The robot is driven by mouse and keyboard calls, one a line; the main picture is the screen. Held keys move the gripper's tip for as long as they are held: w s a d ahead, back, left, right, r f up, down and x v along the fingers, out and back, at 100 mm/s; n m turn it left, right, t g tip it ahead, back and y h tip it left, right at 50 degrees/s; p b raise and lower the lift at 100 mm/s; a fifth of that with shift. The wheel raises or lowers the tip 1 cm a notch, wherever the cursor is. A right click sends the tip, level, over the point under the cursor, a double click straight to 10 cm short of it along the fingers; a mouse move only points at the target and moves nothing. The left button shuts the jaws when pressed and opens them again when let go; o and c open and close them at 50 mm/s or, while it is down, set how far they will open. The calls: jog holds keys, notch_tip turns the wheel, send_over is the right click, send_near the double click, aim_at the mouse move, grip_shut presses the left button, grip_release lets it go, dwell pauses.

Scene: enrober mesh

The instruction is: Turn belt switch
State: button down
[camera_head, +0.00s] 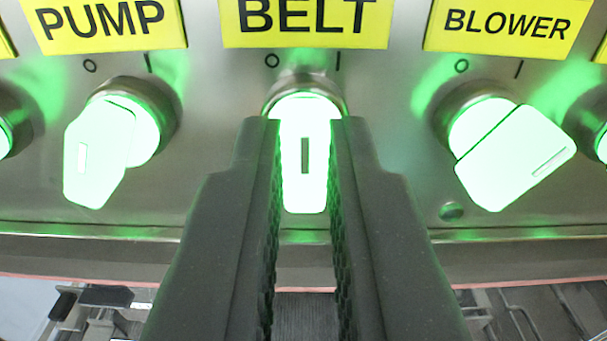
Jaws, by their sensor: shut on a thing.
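The belt switch (304,178) is a glowing green-white knob in the middle of the panel, under the yellow BELT label (305,22). Its handle points straight down towards me, with a dark mark line on its face. The marks O and I sit above it, left and right. My gripper (306,125) has its two dark, ribbed fingers on either side of the handle, shut on it. The fingers hide parts of the knob's sides.
The lit pump switch (95,160) under the PUMP label (105,20) is to the left. The lit blower switch (515,155) under the BLOWER label (508,24) is to the right. More knobs show at both edges. Wire mesh (525,310) lies below the panel.

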jog(key=n+p, duration=0.2)
jog(key=n, duration=0.3)
jog(key=shift+r+n+p, duration=0.1)
jog(key=shift+n+p, duration=0.2)
jog(key=shift+n, duration=0.1)
jog(key=shift+a, duration=0.1)
dwell(0.3)
jog(key=c, duration=1.5)
grip_release()
jog(key=s+b, duration=0.1)
jog(key=s, duration=0.3)
jog(key=s+b, duration=0.2)
jog(key=s, duration=0.3)
jog(key=s+b, duration=0.1)
jog(key=s, duration=0.3)
jog(key=shift+s+a+b, duration=0.25)
jog(key=shift+s+b, duration=0.05)
jog(key=shift+s, duration=0.1)
